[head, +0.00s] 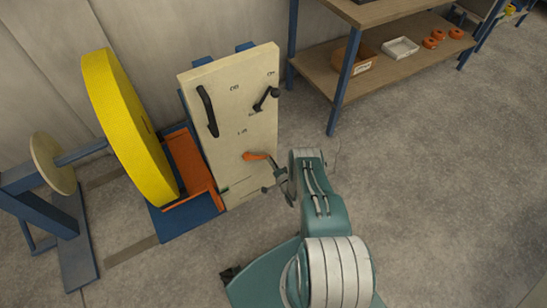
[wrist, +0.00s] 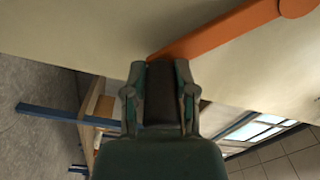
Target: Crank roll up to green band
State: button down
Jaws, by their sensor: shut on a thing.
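A large yellow roll (head: 128,128) stands upright on its spindle at the left, beside the pale machine panel (head: 232,108). An orange crank arm (head: 254,156) sits low on the panel's front and points right. It also crosses the top of the wrist view (wrist: 218,36). My gripper (head: 280,178) is at the crank's outer end. In the wrist view my gripper (wrist: 160,72) is shut on the dark crank handle (wrist: 160,98), with one finger on each side. A faint greenish line (head: 236,184) runs near the panel's bottom; I cannot tell whether it is the green band.
A black bar handle (head: 207,111) and a black lever (head: 266,98) project from the panel above the crank. A blue stand (head: 45,205) with a pale disc (head: 52,163) is at the left. Shelving (head: 385,62) stands behind right. The floor at right is clear.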

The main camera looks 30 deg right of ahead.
jog(key=shift+s+a+f+m, duration=0.2)
jog(key=shift+a+f+m, duration=0.2)
jog(key=shift+a+f, duration=0.3)
jog(key=shift+s+a+f+m, duration=0.2)
jog(key=shift+a+f+m, duration=0.25)
jog(key=shift+f, duration=0.3)
jog(key=shift+a+f, duration=0.1)
jog(key=shift+a, duration=0.1)
jog(key=shift+c, duration=2)
grip_release()
jog(key=shift+w, duration=0.2)
jog(key=s, duration=1.2)
jog(key=shift+d, duration=0.25)
